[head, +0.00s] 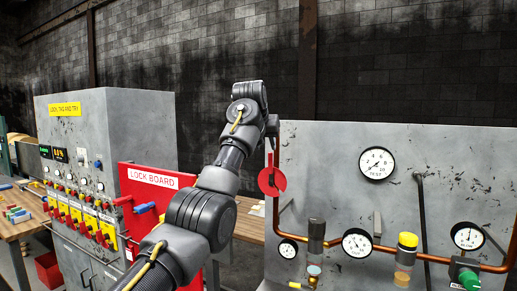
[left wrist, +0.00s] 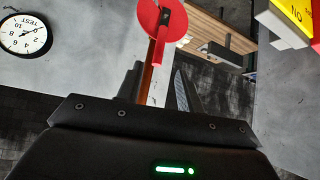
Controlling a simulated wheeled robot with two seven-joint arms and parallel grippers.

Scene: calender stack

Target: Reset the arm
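My left arm rises from the bottom of the head view, and my left gripper (head: 272,126) is at the left edge of the grey gauge panel (head: 330,160). A red disc with a narrow red stem (head: 271,182) is just below the gripper, in front of the copper pipe. The fingers stand apart, with a gap beside the stem. My right gripper is not in view.
The grey control cabinet (head: 150,125) and red lock board (head: 153,179) stand at the left. Gauges, copper pipe (head: 380,249) and valves cover the right panel. A wooden bench (head: 247,222) lies between. A yellow and red plate (left wrist: 292,15) shows at the wrist view's upper right.

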